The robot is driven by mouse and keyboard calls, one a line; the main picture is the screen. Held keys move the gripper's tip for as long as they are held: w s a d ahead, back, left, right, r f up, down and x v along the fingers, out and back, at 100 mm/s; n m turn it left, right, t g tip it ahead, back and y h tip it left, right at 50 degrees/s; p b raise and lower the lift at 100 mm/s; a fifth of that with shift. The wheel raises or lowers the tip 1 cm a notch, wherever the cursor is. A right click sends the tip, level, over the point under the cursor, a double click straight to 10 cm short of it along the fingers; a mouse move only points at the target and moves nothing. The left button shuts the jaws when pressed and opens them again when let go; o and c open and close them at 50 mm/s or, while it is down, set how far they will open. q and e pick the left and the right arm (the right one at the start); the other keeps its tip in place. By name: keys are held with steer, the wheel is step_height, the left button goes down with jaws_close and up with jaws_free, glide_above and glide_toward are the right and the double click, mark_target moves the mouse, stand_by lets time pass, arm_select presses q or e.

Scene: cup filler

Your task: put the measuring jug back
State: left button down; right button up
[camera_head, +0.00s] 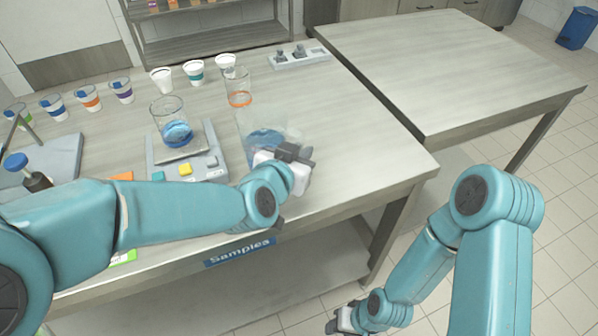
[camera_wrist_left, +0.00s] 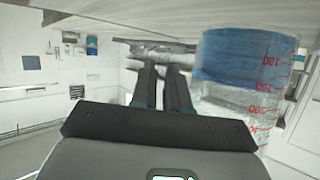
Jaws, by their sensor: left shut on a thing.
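The measuring jug (camera_head: 262,128) is clear, holds blue liquid, and is over the right part of the table, close to the front. In the left wrist view the jug (camera_wrist_left: 243,75) shows upside down with red marks at the right. My left gripper (camera_head: 292,156) is at the jug's near right side, shut on it; the exact grip is partly hidden. Its two dark fingers (camera_wrist_left: 163,88) are close together beside the jug wall. I cannot tell whether the jug's base touches the table. My right gripper (camera_head: 342,322) hangs low at the bottom edge, its jaws unclear.
A beaker (camera_head: 173,122) with blue liquid stands on a scale (camera_head: 163,158). A beaker with orange liquid (camera_head: 238,88) stands behind the jug. Several cups line the back. A grey holder (camera_head: 300,58) is at the back right. The table's right end (camera_head: 375,145) is clear.

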arm_select(q)
step_height(320, 180, down, 3)
steer(key=shift+s+b, duration=0.15)
steer(key=shift+b, duration=0.25)
steer(key=shift+f, duration=0.35)
steer(key=shift+r, duration=0.1)
steer(key=shift+f+b, duration=0.3)
steer(key=c, duration=1.1)
jaws_free()
